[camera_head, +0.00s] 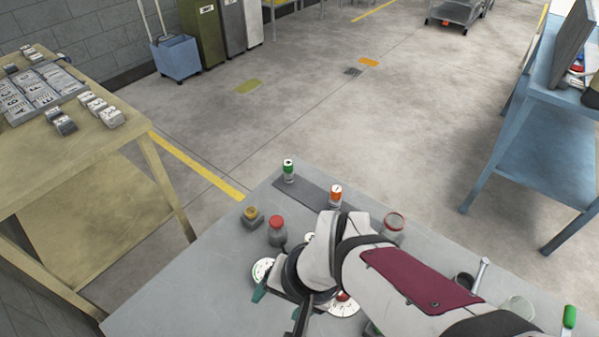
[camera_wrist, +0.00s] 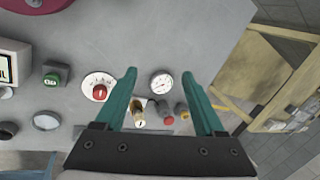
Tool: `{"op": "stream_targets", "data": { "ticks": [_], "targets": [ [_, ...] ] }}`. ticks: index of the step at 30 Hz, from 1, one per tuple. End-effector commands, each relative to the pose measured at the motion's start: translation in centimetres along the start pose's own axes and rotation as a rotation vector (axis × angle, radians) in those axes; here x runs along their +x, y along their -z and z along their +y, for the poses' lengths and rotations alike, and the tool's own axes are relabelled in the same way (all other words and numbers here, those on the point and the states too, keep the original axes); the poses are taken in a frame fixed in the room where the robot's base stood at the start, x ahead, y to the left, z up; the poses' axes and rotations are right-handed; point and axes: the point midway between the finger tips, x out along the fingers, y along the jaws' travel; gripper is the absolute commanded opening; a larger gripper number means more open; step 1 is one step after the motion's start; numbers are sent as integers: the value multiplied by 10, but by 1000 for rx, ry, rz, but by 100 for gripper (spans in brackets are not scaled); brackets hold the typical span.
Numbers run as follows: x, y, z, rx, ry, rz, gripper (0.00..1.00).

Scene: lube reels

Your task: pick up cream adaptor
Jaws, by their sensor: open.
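My gripper (camera_wrist: 159,76) has two teal fingers spread wide, with nothing held between them. It also shows in the head view (camera_head: 279,303), low over the grey bench under my arm. A small tan-cream piece (camera_wrist: 138,105), which looks like the cream adaptor, lies between the fingers in the wrist view, nearer the left finger and apart from it. Its exact shape is too small to tell. In the head view a pale bit (camera_head: 308,237) beside my wrist may be the same piece, mostly hidden by my arm.
A white dial gauge (camera_wrist: 161,82) lies near the fingertips. A red-capped jar (camera_head: 277,230) and a brass fitting (camera_head: 253,217) stand close by. Green (camera_head: 288,171) and orange (camera_head: 335,195) topped bottles stand on a dark strip. A red-centred dial (camera_wrist: 99,88) lies left of the fingers.

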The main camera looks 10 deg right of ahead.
Motion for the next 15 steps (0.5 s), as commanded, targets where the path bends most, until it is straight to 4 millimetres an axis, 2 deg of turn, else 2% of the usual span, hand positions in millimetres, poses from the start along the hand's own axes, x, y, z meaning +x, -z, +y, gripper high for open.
{"op": "stream_targets", "data": {
  "ticks": [1,3,5,7,9,10,12,15],
  "targets": [
    [29,8,-26,6,44,27,71],
    [68,24,-54,65,88,129,71],
    [99,38,-61,120,77,249,71],
    [127,54,-50,158,15,427,71],
    [140,66,-28,147,-79,629,71],
    [140,71,-18,128,-122,715,71],
    [132,78,2,59,-211,900,71],
    [115,82,15,-49,-297,1086,71]
  ]
}}
